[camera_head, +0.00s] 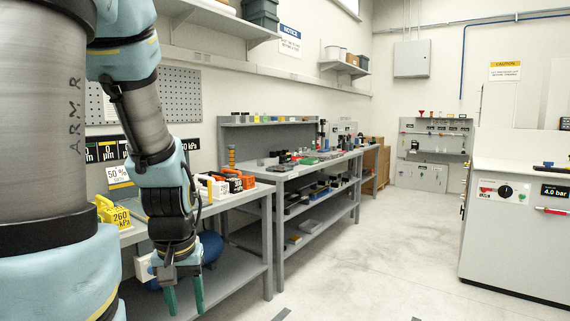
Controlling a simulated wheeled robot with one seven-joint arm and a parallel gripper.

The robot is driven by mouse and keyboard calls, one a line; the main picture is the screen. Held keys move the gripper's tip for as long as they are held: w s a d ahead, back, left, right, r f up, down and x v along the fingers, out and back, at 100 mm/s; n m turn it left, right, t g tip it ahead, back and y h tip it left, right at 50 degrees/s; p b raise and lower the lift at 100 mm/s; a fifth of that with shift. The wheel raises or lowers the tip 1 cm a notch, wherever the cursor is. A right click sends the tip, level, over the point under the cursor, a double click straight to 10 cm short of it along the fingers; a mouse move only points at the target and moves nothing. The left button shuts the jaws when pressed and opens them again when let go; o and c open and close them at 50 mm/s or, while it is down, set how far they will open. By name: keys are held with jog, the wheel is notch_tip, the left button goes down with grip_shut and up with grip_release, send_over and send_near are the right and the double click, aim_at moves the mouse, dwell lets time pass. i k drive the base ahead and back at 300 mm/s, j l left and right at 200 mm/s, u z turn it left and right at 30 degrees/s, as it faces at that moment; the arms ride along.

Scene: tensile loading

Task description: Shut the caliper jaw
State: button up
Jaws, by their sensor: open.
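My gripper (184,296) hangs fingers down at the lower left, at the end of my blue and grey arm. Its two green fingers are apart, with nothing between them. It is in front of the near workbench (264,194). I cannot make out a caliper or its jaw in this view. The small items on the benches are too small to tell apart, and my arm hides part of the near bench.
Orange and white devices (222,184) and a yellow block (113,213) stand on the near bench. A grey cabinet (515,245) with a display stands at right. The floor between bench and cabinet is clear.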

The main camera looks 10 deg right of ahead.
aim_at(284, 163)
jog(key=i+l, duration=0.35)
jog(key=i+l+u, duration=0.1)
jog(key=i+l, duration=0.55)
jog(key=l, duration=0.25)
jog(key=i+l+u, duration=0.15)
jog(key=i+l, duration=0.5)
jog(key=l, duration=0.25)
jog(key=i+l+u, duration=0.1)
jog(key=i+l, duration=0.2)
jog(key=l, duration=0.2)
jog(key=i+l, duration=0.3)
jog(key=l, duration=0.2)
jog(key=i+l+u, duration=0.1)
jog(key=i+l, duration=0.2)
jog(key=l, duration=0.2)
jog(key=i+l, duration=0.15)
jog(key=i, duration=0.15)
jog(key=i+l, duration=0.15)
jog(key=i, duration=0.2)
jog(key=u, duration=0.05)
